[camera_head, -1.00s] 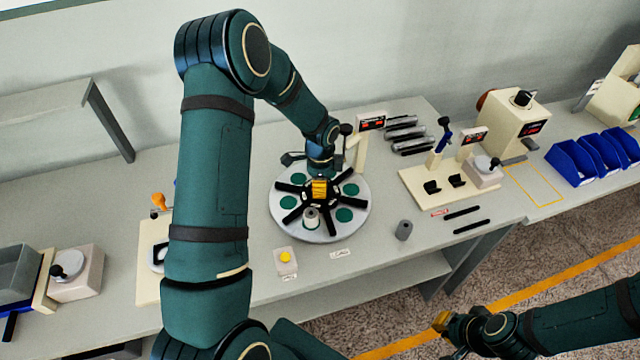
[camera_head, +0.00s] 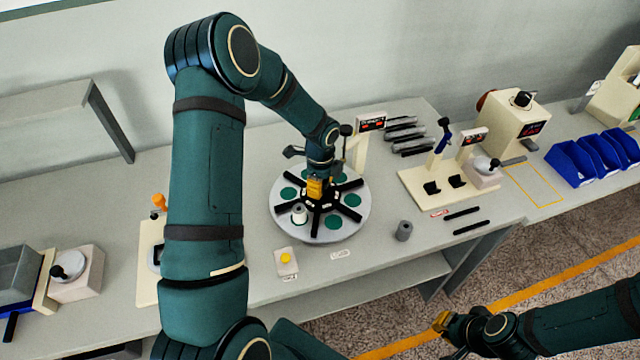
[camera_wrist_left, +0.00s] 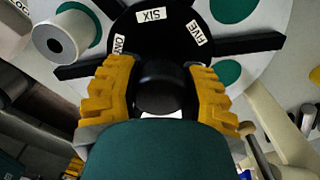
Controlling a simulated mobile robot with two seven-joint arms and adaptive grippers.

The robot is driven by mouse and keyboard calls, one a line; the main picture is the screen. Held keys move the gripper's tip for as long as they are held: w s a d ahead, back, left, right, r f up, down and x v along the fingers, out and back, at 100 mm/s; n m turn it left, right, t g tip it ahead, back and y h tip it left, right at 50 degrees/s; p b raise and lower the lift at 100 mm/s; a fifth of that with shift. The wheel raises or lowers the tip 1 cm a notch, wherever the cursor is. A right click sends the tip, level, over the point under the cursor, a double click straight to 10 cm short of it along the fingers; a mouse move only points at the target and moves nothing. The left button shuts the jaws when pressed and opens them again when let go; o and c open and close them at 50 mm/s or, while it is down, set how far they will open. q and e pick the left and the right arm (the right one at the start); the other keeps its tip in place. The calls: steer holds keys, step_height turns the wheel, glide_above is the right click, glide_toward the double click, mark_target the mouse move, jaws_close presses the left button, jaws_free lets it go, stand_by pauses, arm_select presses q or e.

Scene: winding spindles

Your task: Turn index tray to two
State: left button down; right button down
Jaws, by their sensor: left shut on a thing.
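The index tray (camera_head: 278,220) is a round grey disc with green pads and black spokes, at the middle of the bench. My left gripper (camera_head: 316,190) is over its centre. In the left wrist view, the yellow fingers of my left gripper (camera_wrist_left: 160,92) are shut on the black centre knob (camera_wrist_left: 163,75). The hub shows labels SIX (camera_wrist_left: 152,15) and FIVE (camera_wrist_left: 189,32); another is partly hidden by a finger. A grey-white spool (camera_head: 299,214) stands on the tray's front left, also visible in the left wrist view (camera_wrist_left: 62,38). My right gripper (camera_head: 442,322) is beyond the bench front; its opening is unclear.
A box with a yellow button (camera_head: 286,262) stands in front of the tray. A grey cylinder (camera_head: 403,231) stands to its right. A post with a small display (camera_head: 371,123) rises close behind the tray. A cream fixture (camera_head: 425,200) and blue bins (camera_head: 570,163) are farther right.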

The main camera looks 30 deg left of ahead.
arm_select(q)
steer(key=shift+w+d, duration=0.1)
steer(key=shift+d, duration=0.15)
stand_by(0.4)
steer(key=shift+c, duration=2.1)
jaws_free()
steer(key=shift+a, duration=0.1)
steer(key=shift+r, duration=0.25)
step_height(320, 180, up, 12)
steer(key=shift+f, duration=0.2)
